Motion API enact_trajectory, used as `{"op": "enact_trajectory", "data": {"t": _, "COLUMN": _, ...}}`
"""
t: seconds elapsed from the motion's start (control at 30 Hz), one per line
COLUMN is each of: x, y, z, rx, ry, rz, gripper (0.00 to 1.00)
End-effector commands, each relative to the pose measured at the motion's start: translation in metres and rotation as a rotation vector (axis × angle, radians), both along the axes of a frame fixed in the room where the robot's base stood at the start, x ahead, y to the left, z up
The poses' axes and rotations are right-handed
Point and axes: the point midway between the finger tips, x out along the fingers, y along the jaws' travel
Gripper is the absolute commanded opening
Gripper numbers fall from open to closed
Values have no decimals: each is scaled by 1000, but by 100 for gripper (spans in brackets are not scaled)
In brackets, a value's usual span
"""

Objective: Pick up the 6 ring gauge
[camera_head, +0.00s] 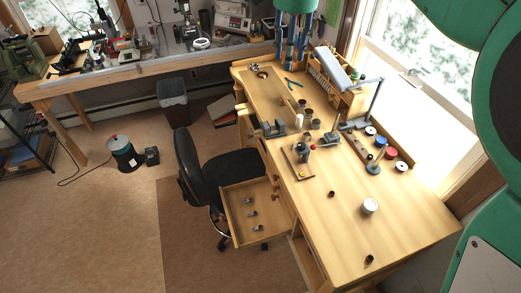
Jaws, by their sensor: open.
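I cannot tell for sure which object is the 6 ring gauge; no number can be read. Two small dark ring-like pieces lie apart on the workbench (410,222): one dark piece (331,194) near the middle and another dark piece (369,259) near the front edge. A wider pale round piece (370,206) stands between them, to the right. Several small metal pieces (250,213) lie in the open drawer. My green arm fills the right edge, and a similar green part shows at the top. I cannot make out my gripper's fingers.
The drawer (229,211) sticks out at the bench's left side, beside a black chair (191,164). Tools, small cups and coloured spools (391,153) crowd the bench's back and window side. The bench's front right is mostly clear. A bin (173,100) stands farther back.

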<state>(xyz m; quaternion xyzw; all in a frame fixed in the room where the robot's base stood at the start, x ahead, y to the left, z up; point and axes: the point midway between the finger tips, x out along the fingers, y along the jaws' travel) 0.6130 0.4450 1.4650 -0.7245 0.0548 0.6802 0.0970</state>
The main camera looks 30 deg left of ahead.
Motion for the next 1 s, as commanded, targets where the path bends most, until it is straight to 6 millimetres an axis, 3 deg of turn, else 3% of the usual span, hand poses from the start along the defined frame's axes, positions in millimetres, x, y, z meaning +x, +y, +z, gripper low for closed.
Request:
{"op": "enact_trajectory", "data": {"t": 0.03, "x": 1, "y": 20, "z": -8, "rx": -6, "ry": 11, "rz": -1, "gripper": 40}}
{"op": "enact_trajectory", "data": {"t": 0.1, "x": 2, "y": 41, "z": -15, "rx": -13, "ry": 22, "rz": -9, "gripper": 40}}
{"op": "enact_trajectory", "data": {"t": 0.4, "x": -2, "y": 96, "z": -37, "rx": -32, "ry": 50, "rz": -30, "gripper": 40}}
{"op": "enact_trajectory", "data": {"t": 0.87, "x": -9, "y": 139, "z": -58, "rx": -52, "ry": 71, "rz": -45, "gripper": 40}}
{"op": "enact_trajectory", "data": {"t": 1.0, "x": -9, "y": 138, "z": -79, "rx": -53, "ry": 72, "rz": -46, "gripper": 40}}
